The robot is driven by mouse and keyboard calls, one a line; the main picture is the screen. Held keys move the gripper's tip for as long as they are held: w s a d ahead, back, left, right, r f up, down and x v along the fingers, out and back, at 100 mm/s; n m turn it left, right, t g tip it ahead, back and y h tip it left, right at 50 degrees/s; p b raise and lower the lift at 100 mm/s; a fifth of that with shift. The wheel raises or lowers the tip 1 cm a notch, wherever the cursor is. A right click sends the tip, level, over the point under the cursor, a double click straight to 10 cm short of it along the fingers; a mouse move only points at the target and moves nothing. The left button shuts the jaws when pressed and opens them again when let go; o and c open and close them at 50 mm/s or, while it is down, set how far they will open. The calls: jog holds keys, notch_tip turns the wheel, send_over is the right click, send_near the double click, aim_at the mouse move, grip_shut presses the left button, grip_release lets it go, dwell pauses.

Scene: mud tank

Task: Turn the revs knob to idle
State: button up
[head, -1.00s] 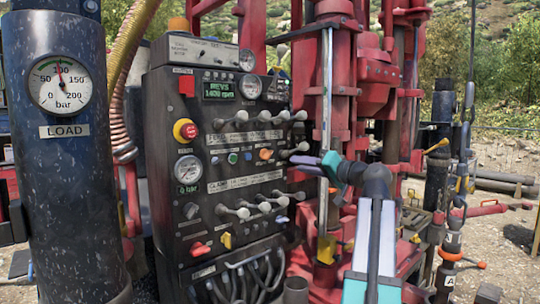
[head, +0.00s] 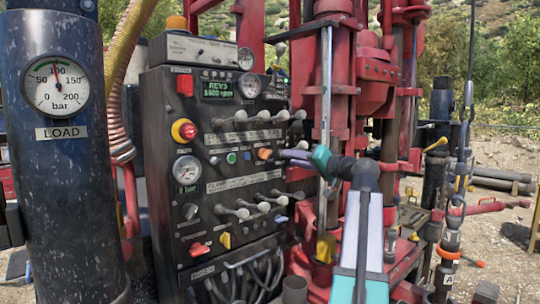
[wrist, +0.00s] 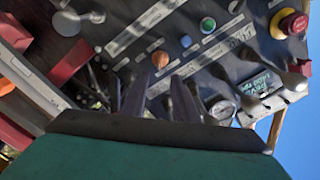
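The control panel (head: 215,200) carries an orange knob (head: 264,153), right of a blue button and a green button. I cannot read its label, so I cannot confirm that it is the revs knob. A display (head: 217,89) on the upper panel reads revs, about 1400 rpm. My gripper (head: 287,156) is just right of the orange knob, at about its height. In the wrist view, my gripper's two dark fingers (wrist: 158,92) stand apart and empty. The orange knob (wrist: 160,59) lies just beyond their tips, roughly between them. The display (wrist: 258,82) shows right of the fingers.
Grey levers (head: 262,117) stick out above the orange knob, and more levers (head: 255,208) below it. A red emergency button (head: 184,130) is on the left. Yellow (head: 226,240) and red (head: 200,249) knobs are low down. The red rig (head: 340,110) stands close on the right.

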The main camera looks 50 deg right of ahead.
aim_at(270, 154)
jog(key=w, duration=0.3)
jog(key=w+p, duration=0.1)
jog(key=w, duration=0.3)
jog(key=w+p, duration=0.1)
jog(key=w, duration=0.3)
jog(key=shift+d, duration=0.35)
